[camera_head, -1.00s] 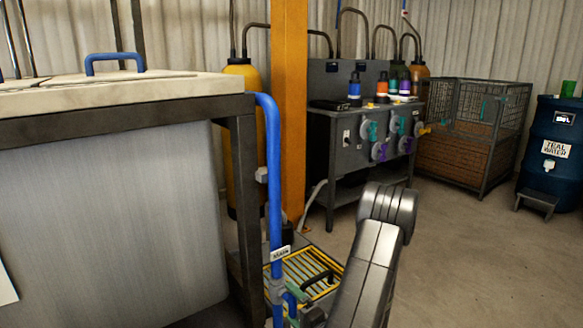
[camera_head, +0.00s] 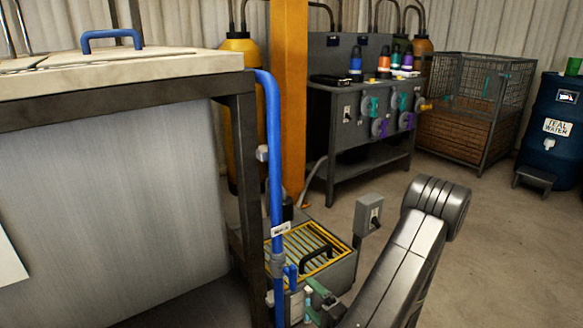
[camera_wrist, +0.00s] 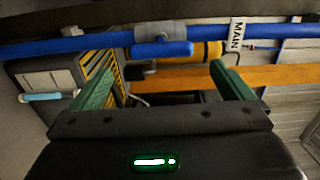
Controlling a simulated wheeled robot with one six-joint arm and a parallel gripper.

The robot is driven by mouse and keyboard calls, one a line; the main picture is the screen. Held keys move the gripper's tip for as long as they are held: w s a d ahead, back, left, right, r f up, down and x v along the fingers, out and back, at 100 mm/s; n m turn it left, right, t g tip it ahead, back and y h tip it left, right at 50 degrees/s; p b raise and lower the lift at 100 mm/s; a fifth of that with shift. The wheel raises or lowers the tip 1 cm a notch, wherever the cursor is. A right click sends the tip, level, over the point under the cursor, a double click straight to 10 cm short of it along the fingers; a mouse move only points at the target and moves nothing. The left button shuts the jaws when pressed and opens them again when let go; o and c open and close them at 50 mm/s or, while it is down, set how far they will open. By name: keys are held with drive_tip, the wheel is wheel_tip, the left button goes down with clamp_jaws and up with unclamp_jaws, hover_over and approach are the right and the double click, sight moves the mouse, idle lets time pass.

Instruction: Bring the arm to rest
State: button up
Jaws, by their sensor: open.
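My arm (camera_head: 400,255) reaches up from the bottom of the head view, bent at its elbow. My gripper (camera_wrist: 163,82) shows in the wrist view with its two green fingers wide apart and nothing between them. In the head view its green end (camera_head: 318,298) is low, beside the blue pipe (camera_head: 273,170) and partly hidden by my arm. In the wrist view the pipe with its blue valve handle (camera_wrist: 162,50) lies beyond the fingers; I cannot tell whether anything touches.
A grey box with a yellow grate (camera_head: 305,245) and a switch box (camera_head: 368,213) stand near the gripper. A large framed tank (camera_head: 110,200) fills the left. A workbench (camera_head: 345,125), wire cage (camera_head: 455,130) and blue barrel (camera_head: 555,125) stand behind. Floor at right is clear.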

sight(295, 280)
drive_tip(key=b+x, duration=0.2)
drive_tip(key=x, duration=0.9)
drive_tip(key=shift+w+a, duration=0.15)
drive_tip(key=shift+w, duration=0.1)
drive_tip(key=m+p, duration=0.2)
drive_tip(key=m, duration=0.1)
drive_tip(key=shift+s+r+p, duration=0.1)
drive_tip(key=shift+r+p, duration=0.2)
drive_tip(key=m+p, duration=0.6)
drive_tip(key=p, duration=0.1)
drive_tip(key=shift+p, duration=0.3)
drive_tip(key=m+p, duration=0.4)
drive_tip(key=p, duration=0.1)
drive_tip(key=shift+m, duration=0.3)
drive_tip(key=shift+f+m+p, duration=0.1)
drive_tip(key=shift+m+p, duration=0.7)
drive_tip(key=shift+m, duration=0.4)
